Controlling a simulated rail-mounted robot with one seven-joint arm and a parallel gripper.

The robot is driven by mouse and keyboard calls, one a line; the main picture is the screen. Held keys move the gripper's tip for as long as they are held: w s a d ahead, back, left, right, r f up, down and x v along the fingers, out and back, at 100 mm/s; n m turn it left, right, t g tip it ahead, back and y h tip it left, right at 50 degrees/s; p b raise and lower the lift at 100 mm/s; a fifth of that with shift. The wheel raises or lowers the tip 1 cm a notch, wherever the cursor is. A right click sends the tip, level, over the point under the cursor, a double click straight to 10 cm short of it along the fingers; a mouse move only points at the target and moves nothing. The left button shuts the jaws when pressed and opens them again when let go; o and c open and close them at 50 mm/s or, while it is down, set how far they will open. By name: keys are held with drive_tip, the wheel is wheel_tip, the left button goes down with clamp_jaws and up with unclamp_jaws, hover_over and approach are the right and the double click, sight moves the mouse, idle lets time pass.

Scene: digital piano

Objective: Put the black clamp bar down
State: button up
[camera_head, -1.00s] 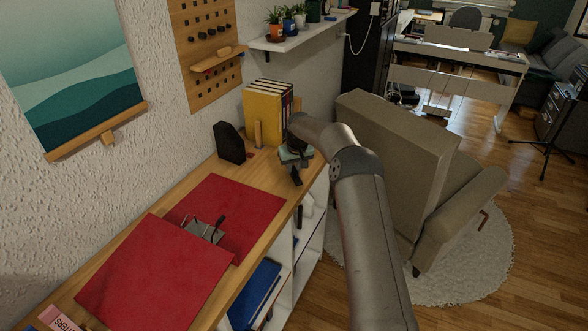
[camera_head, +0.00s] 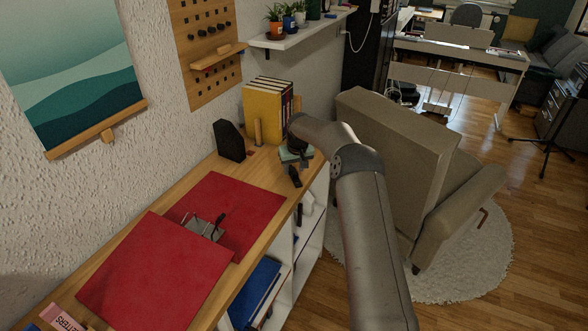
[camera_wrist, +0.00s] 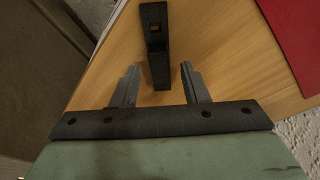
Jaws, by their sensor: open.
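The black clamp bar (camera_wrist: 155,45) appears to lie flat on the wooden shelf top (camera_wrist: 215,50) near its edge, with a small rectangular opening near one end. It also shows in the head view (camera_head: 295,177), just below my gripper (camera_head: 300,164). In the wrist view my gripper (camera_wrist: 160,72) is open. Its two grey fingers stand on either side of the bar's near end, with wood visible in both gaps. Neither finger touches the bar in the picture. The exact height of the fingertips above the shelf top cannot be told.
A red folder (camera_head: 240,203) and a metal clip (camera_head: 204,228) lie left of the bar. A black bookend-like block (camera_head: 229,141) and yellow binders (camera_head: 265,115) stand behind. A beige armchair (camera_head: 400,150) is close on the right, beyond the shelf edge.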

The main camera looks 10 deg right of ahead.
drive_tip(key=b+v, duration=0.2)
drive_tip(key=v, duration=0.9)
drive_tip(key=s+a+r, duration=0.4)
drive_tip(key=s+r, duration=0.2)
drive_tip(key=s, duration=0.4)
drive_tip(key=s+f+m+g, duration=0.1)
drive_tip(key=s+f+g, duration=0.1)
drive_tip(key=s, duration=3.8)
drive_tip(key=shift+s+d+f, duration=0.35)
drive_tip(key=shift+d+f, duration=0.05)
drive_tip(key=shift+f, duration=0.25)
wheel_tip(320, 180, down, 7)
drive_tip(key=b, duration=0.6)
drive_tip(key=shift+a+r+g, duration=0.25)
drive_tip(key=shift+a+g, duration=0.05)
drive_tip(key=shift+a, duration=0.15)
